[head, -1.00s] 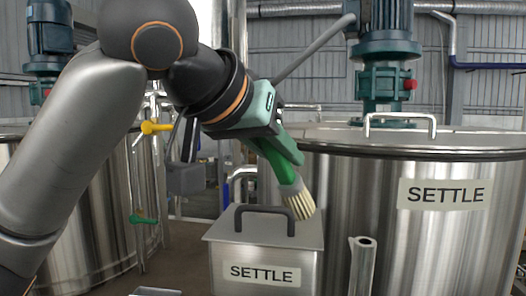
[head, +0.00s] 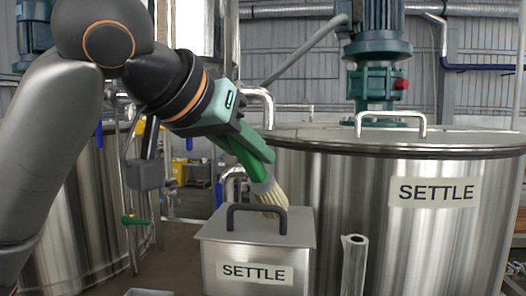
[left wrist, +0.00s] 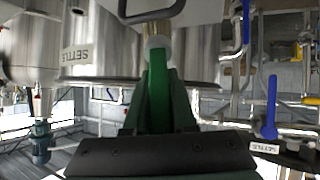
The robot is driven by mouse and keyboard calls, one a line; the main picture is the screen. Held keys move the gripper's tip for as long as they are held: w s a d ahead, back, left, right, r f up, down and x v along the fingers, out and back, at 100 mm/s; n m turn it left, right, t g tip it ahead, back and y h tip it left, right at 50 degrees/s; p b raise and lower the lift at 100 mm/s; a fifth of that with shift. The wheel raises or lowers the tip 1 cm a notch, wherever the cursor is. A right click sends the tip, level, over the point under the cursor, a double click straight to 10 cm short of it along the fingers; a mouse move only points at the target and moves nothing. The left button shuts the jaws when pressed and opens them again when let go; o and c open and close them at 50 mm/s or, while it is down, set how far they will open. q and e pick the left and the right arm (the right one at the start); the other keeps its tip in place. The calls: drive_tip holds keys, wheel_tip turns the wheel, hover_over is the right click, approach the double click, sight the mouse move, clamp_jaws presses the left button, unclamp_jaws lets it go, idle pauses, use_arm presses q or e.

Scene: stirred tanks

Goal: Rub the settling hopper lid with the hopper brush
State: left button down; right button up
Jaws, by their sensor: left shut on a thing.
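The hopper brush (head: 271,197) has a green handle, a pale collar and cream bristles. My left gripper (head: 250,150) is shut on its handle, with the bristles slanting down to the right. The settling hopper is a small steel box labelled SETTLE, with a flat lid (head: 298,229) and a dark loop handle (head: 233,213). The bristle tips are at the lid's handle, partly hidden by it; I cannot tell whether they touch the lid. In the left wrist view the brush (left wrist: 158,90) points up toward the lid (left wrist: 205,12) and its handle. My right gripper is not in view.
A large steel tank (head: 430,235) labelled SETTLE, with a motor on top, stands right of the hopper. An upright steel pipe (head: 354,265) stands at the hopper's front right. Another tank (head: 95,215) and valves with coloured handles are at the left.

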use_arm(q)
drive_tip(key=shift+d, duration=2)
drive_tip(key=w+a, duration=0.1)
drive_tip(key=a, duration=0.6)
drive_tip(key=shift+a, duration=0.35)
idle(0.4)
wheel_tip(320, 180, up, 6)
idle(0.5)
wheel_tip(320, 180, up, 3)
drive_tip(key=shift+r, duration=0.1)
idle(0.5)
